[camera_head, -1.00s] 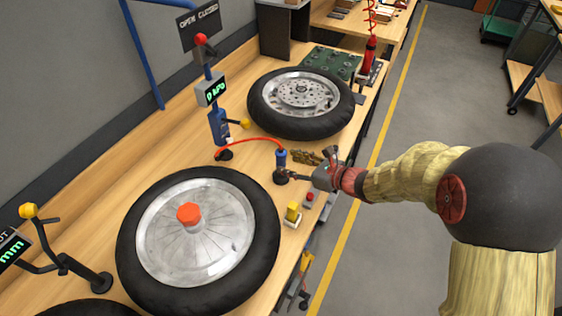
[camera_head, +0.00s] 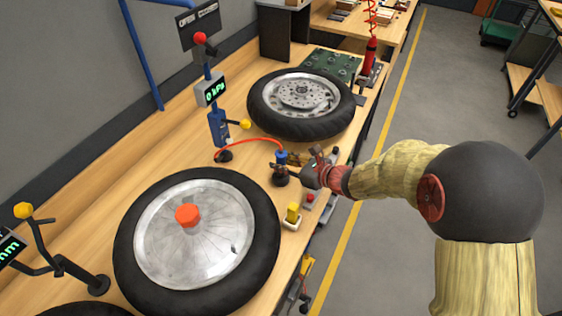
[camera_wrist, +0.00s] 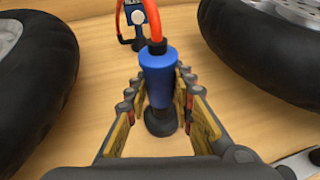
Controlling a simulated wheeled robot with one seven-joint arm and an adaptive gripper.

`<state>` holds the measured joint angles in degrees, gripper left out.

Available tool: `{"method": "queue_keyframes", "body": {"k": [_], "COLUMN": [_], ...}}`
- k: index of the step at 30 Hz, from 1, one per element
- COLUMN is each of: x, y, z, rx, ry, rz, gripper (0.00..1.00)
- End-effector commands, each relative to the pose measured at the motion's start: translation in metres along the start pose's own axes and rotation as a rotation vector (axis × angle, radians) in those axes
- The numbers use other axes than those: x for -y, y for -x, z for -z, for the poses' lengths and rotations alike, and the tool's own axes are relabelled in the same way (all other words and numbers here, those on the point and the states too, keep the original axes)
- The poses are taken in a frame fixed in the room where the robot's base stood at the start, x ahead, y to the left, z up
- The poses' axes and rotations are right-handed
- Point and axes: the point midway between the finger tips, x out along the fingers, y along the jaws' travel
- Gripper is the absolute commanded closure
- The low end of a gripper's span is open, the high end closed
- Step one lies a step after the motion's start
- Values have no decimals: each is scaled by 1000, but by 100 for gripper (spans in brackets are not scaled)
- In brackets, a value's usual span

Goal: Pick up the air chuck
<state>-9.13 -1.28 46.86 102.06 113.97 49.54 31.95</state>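The air chuck (camera_head: 281,158) is a blue upright cylinder with a red hose from its top, standing on a dark round base on the bench. It also shows in the wrist view (camera_wrist: 158,78), upright in the middle. My gripper (camera_head: 288,171) is at the chuck from the right, low over the bench. In the wrist view my gripper (camera_wrist: 160,98) has one finger on each side of the chuck, with the dark base showing between the yellow pads. The fingers look spread; whether either pad touches the chuck cannot be told.
The hose runs to a blue gauge post (camera_head: 217,127) reading 0 kPa. A wheel with an orange hub cap (camera_head: 156,232) lies at front left, another wheel (camera_head: 262,114) behind. A yellow block (camera_head: 293,211) and red button (camera_head: 310,198) sit near the bench edge.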

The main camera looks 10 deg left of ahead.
Motion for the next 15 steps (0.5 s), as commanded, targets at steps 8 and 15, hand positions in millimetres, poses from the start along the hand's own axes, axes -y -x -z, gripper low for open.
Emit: {"method": "queue_keyframes", "body": {"k": [8,15], "x": [0,0], "y": [0,0], "z": [0,0], "rx": [0,1], "ry": [0,0], "rz": [0,0], "gripper": [94,100]}}
